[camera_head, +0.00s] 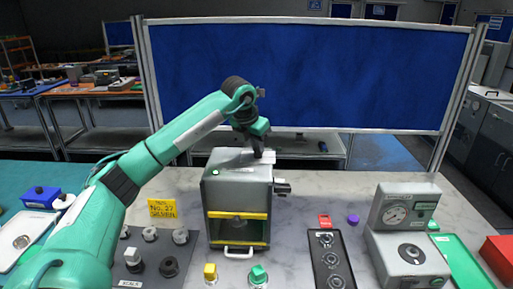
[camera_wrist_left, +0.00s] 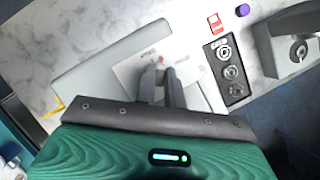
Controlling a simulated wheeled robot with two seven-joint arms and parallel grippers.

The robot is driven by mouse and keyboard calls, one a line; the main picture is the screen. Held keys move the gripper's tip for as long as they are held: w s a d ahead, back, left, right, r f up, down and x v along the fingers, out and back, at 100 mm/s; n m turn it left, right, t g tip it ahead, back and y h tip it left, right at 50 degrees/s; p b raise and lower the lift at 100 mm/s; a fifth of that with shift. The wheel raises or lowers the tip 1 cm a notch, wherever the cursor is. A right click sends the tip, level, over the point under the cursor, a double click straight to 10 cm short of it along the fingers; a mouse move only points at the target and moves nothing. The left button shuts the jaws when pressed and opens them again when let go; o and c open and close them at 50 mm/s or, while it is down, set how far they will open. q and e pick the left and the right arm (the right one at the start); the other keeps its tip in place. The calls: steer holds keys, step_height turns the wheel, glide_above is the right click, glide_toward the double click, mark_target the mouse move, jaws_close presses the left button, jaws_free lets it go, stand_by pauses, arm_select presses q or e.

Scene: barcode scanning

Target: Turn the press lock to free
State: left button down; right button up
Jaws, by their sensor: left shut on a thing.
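The press (camera_head: 222,187) is a grey box with yellow bars across its open front, standing on the marble-look table. My left gripper (camera_head: 265,157) reaches down to the right part of the press's top from above. In the left wrist view its two grey fingers (camera_wrist_left: 161,90) are close together over a pale plate (camera_wrist_left: 130,72) with small print and a red mark. The fingers are shut on the press lock, which is mostly hidden between them, so its setting cannot be read. My right gripper is in neither view.
A grey knob (camera_head: 282,187) sticks out of the press's right side. A black panel with round sockets (camera_head: 330,262) and a gauge box (camera_head: 405,212) stand to the right. Several knobs and a yellow sign (camera_head: 162,208) are at left. A blue screen (camera_head: 310,75) stands behind.

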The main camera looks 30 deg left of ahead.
arm_select(q)
steer(key=n+y+b, duration=0.1)
steer(key=n, duration=0.3)
steer(key=shift+d+y, duration=0.15)
steer(key=shift+y, duration=0.25)
steer(key=shift+n+g+y+b, duration=0.3)
steer(key=shift+n+y+b, duration=0.15)
steer(key=shift+n, duration=1.15)
steer(key=shift+r, duration=0.1)
steer(key=c, duration=1.5)
jaws_free()
